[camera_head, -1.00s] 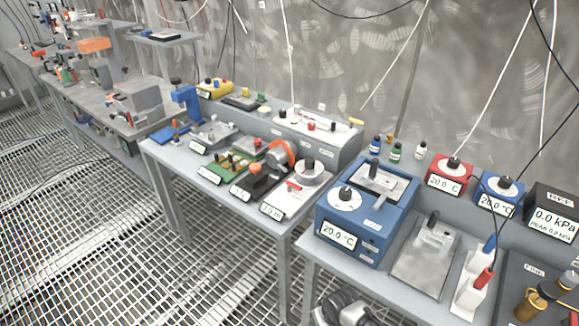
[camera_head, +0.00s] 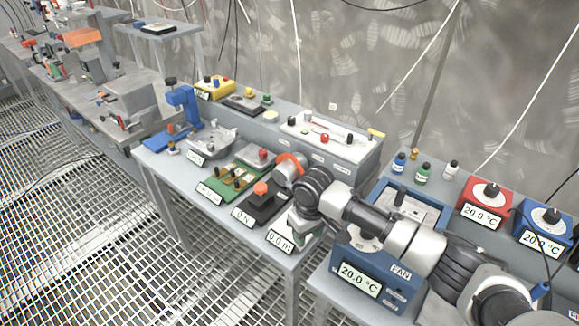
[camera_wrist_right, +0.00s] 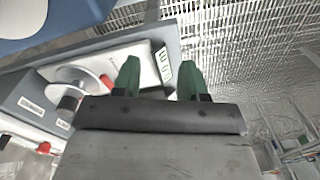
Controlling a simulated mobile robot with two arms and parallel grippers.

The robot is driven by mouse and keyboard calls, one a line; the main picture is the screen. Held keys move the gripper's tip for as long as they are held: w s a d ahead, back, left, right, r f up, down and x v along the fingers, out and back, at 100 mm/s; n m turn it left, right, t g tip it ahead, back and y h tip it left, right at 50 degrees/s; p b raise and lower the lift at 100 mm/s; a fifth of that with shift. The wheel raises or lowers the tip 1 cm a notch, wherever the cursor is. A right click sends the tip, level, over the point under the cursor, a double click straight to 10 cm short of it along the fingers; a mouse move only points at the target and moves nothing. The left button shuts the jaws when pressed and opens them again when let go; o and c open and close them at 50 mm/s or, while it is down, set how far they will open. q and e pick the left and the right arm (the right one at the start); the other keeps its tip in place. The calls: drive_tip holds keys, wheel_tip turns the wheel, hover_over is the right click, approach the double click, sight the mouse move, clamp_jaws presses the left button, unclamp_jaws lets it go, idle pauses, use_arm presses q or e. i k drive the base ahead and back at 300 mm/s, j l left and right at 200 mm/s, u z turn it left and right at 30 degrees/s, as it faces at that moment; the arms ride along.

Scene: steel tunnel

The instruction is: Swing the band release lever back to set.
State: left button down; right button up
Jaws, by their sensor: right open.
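A white unit with a round dial and a short red lever shows in the right wrist view; its red lever (camera_wrist_right: 107,82) lies left of my fingers. I cannot tell for certain that this is the band release lever. The unit's display (camera_head: 281,241), reading about 0.0 m, shows in the head view, where my right arm hides most of the unit. My right gripper (camera_wrist_right: 158,82) is open and empty, its green fingers apart, over the display end of the unit and apart from the lever. My left gripper is not in view.
A black unit with an orange-red knob (camera_head: 261,188) and a green board (camera_head: 232,180) stand to the left. A blue 20.0 °C unit (camera_head: 362,282) stands to the right, partly under my arm. A long white box (camera_head: 330,138) is behind. Grating floor lies beyond the bench edge.

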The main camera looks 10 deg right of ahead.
sight(288, 185)
drive_tip(key=i, duration=0.9)
